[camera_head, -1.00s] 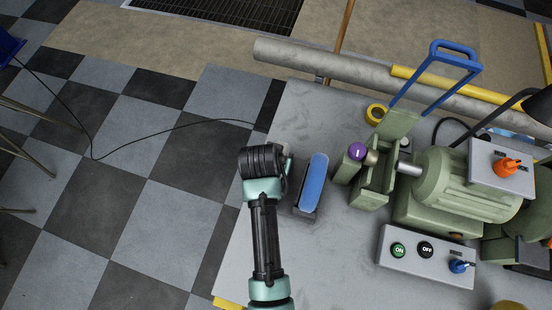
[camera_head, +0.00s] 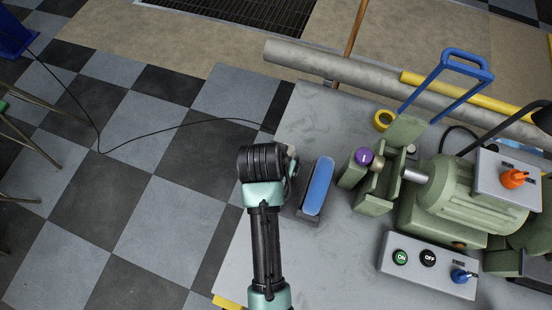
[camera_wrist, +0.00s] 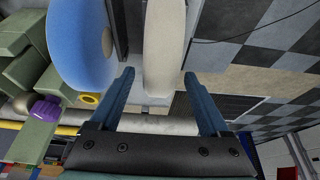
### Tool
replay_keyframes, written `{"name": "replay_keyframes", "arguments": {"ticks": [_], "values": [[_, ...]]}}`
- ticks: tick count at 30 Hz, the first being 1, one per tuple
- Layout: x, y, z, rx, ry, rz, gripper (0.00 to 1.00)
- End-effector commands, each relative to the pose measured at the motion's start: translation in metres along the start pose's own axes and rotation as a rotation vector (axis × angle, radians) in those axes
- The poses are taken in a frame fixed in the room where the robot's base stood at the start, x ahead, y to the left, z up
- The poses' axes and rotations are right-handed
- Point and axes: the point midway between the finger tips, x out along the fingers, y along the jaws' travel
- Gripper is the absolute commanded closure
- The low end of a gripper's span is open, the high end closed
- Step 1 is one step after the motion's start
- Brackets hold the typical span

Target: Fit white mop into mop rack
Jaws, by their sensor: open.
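The white mop (camera_wrist: 163,45) is a thick pale disc seen edge-on in the wrist view. My gripper (camera_wrist: 159,74) is open, with one blue finger on each side of the disc's lower edge; I cannot tell whether either touches it. A blue disc (camera_wrist: 80,40) stands to its left. A dark upright piece (camera_wrist: 121,30), seemingly part of the mop rack, stands between the discs. In the head view the blue disc (camera_head: 319,186) stands in the dark rack (camera_head: 308,217), right of my gripper. My wrist hides most of the white mop there.
A green motor machine (camera_head: 455,195) with a purple knob (camera_head: 363,157) stands on the grey bench (camera_head: 345,255) to the right. A switch box (camera_head: 428,265) sits in front of it. Yellow tape (camera_head: 383,121) lies behind. Tiled floor is open on the left.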

Motion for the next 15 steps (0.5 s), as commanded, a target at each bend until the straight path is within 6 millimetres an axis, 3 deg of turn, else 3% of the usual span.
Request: {"name": "replay_keyframes", "arguments": {"ticks": [9, 15], "values": [[-0.058, 0.0, -0.001, 0.001, 0.002, 0.0, 0.2], [-0.073, 0.001, 0.0, 0.001, 0.001, 0.001, 0.2]]}}
